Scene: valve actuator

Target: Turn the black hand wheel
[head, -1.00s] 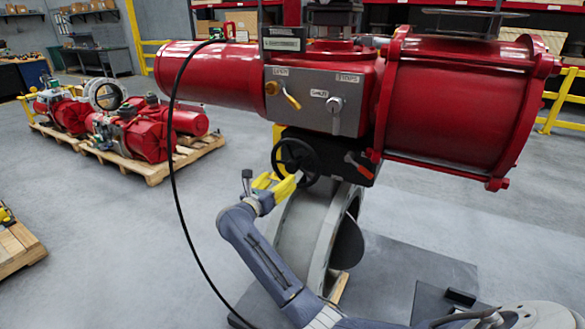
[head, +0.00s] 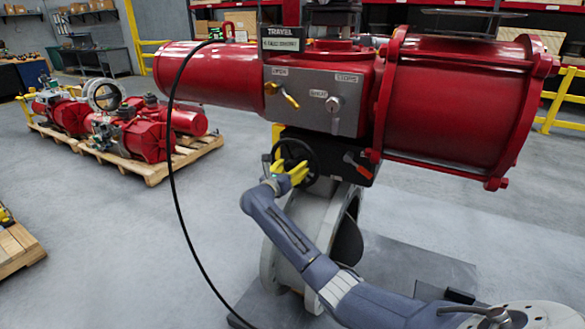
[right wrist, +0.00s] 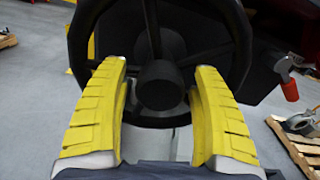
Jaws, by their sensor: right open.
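The black hand wheel (head: 296,162) is on the front of the black gearbox under the red actuator. In the right wrist view the wheel (right wrist: 243,45) fills the upper middle, with its round hub (right wrist: 158,85) between my fingers. My right gripper (head: 293,171) is at the wheel's lower front. Its yellow fingers (right wrist: 157,75) are open, one on each side of the hub, overlapping the lower rim in view. Whether they touch the wheel cannot be told. My left gripper is not in view.
The red actuator (head: 455,95) overhangs the wheel. A red-handled lever (head: 357,165) sits right of the wheel. A black cable (head: 172,170) hangs at the left. The grey valve body (head: 285,235) stands below. Pallets with red actuators (head: 150,135) are at the back left.

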